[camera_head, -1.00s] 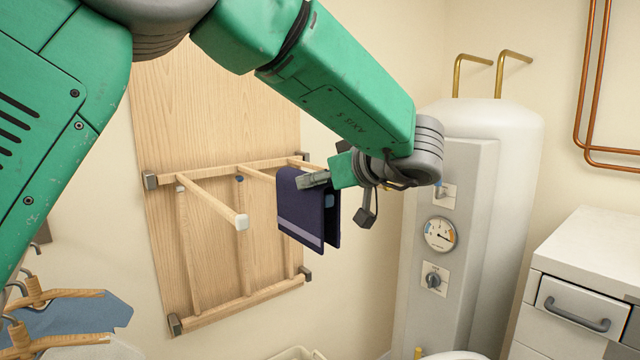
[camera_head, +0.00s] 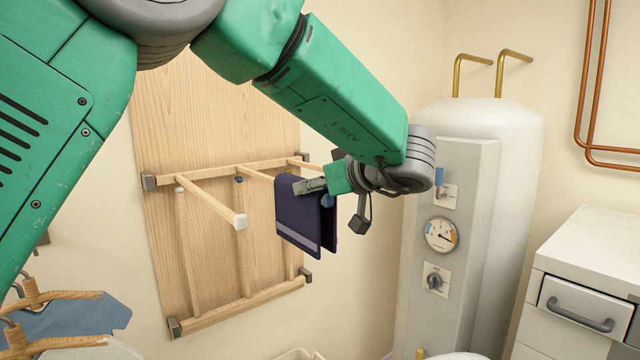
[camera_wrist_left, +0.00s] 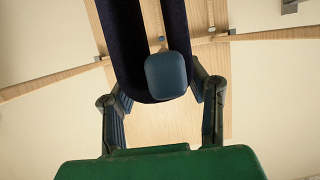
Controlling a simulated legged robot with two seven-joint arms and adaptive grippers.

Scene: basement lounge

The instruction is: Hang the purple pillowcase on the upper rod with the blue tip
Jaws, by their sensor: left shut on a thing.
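The dark purple pillowcase (camera_head: 298,222) hangs folded with both halves down, over the rod end. A paler stripe runs near its lower edge. The upper rod's blue tip (camera_head: 327,200) shows between the halves; in the left wrist view, the blue tip (camera_wrist_left: 168,76) sits inside the U of the pillowcase (camera_wrist_left: 126,45). Whether the cloth rests on the rod is unclear. My left gripper (camera_head: 311,186) is shut on the pillowcase at its top fold; its fingers (camera_wrist_left: 163,98) flank the cloth in the wrist view. My right gripper is out of view.
A wooden wall rack has another upper rod with a white tip (camera_head: 241,221) to the left. Clothes hangers (camera_head: 60,296) with a blue garment are at lower left. A white boiler (camera_head: 475,200) and a drawer cabinet (camera_head: 580,290) stand at the right.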

